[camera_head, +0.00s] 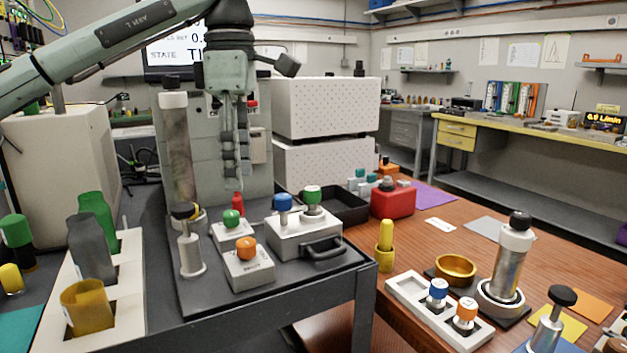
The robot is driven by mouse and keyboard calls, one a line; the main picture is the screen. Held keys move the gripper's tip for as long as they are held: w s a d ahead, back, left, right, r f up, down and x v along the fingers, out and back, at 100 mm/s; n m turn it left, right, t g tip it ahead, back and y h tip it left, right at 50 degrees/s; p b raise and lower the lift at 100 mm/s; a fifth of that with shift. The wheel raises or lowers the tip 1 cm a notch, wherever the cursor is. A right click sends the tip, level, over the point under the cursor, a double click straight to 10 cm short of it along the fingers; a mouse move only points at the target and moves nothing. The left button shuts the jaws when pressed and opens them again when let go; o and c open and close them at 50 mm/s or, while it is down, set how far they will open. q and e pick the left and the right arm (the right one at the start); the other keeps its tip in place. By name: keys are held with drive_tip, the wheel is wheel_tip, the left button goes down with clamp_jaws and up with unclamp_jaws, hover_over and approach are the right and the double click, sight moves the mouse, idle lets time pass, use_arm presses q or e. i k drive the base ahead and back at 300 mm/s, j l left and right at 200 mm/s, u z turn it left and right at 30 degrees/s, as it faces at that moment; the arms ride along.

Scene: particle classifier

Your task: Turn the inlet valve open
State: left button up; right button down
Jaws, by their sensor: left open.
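My left gripper (237,178) comes in from the upper left and points down, fingers in front of the grey machine (190,150). It is open, with nothing seen between the fingers. Its tips are above a small red part (237,201) and a green knob (231,218); the depth gap is unclear. No label marks the inlet valve. Knobs that show are an orange knob (246,248) on a white block, a blue-capped part (283,203) and a green knob (312,196) on a handled box, and a red knob (251,104) on the machine, partly behind the gripper.
A tall clear cylinder (177,145) and a black-topped metal post (190,255) stand left of the knobs. A white rack (130,240) holds coloured cups at the left. A black tray (345,207) and red box (392,200) lie to the right. A wooden table holds more parts.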

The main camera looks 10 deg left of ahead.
sight(230, 218)
drive_tip(key=k, duration=0.95)
